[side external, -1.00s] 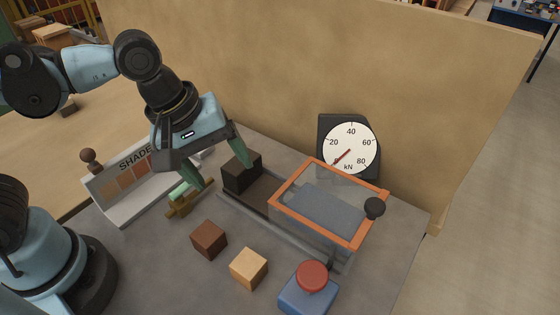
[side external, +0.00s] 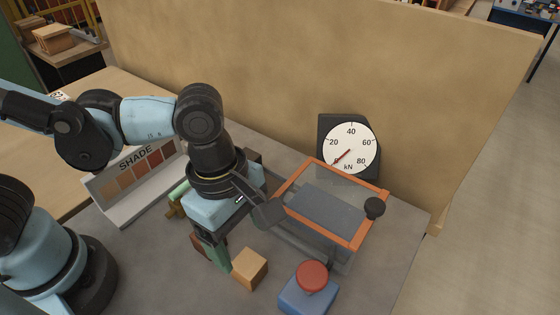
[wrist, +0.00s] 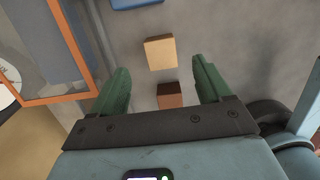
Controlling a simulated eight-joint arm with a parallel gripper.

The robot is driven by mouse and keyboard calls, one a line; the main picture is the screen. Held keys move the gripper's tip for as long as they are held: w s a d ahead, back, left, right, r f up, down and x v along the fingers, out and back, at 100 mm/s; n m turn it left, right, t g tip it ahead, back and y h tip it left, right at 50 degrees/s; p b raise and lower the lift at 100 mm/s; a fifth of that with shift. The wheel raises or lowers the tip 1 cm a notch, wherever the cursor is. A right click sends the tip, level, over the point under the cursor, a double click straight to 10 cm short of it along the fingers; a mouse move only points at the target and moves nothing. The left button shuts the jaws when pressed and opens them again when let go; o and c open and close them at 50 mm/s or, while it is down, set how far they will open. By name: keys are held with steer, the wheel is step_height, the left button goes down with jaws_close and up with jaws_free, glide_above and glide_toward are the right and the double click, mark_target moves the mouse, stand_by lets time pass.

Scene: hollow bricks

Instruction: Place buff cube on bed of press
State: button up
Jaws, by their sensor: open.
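The buff cube (side external: 250,268) sits on the grey bench, left of the blue box with a red button. In the wrist view the buff cube (wrist: 160,53) lies just beyond my fingertips, roughly centred between them. My gripper (wrist: 163,72) is open and empty, its green fingers pointing down. In the side view my gripper (side external: 220,258) is just left of the buff cube, above the brown cube. The press has an orange-framed clear guard (side external: 372,226) with a black knob (side external: 374,208).
The brown cube (wrist: 169,95) lies between my fingers in the wrist view, mostly hidden in the side view. The blue button box (side external: 306,294) stands right of the buff cube. A dial gauge (side external: 350,147) stands behind the press. A shade board (side external: 135,183) is at left.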

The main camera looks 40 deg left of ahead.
mark_target(248, 263)
steer(key=shift+d+f, duration=0.15)
steer(key=shift+f, duration=1.9)
steer(key=shift+d+f, duration=0.15)
steer(key=shift+f, duration=1.85)
steer(key=c, duration=1.3)
steer(key=shift+o, duration=0.2)
steer(key=shift+r, duration=0.15)
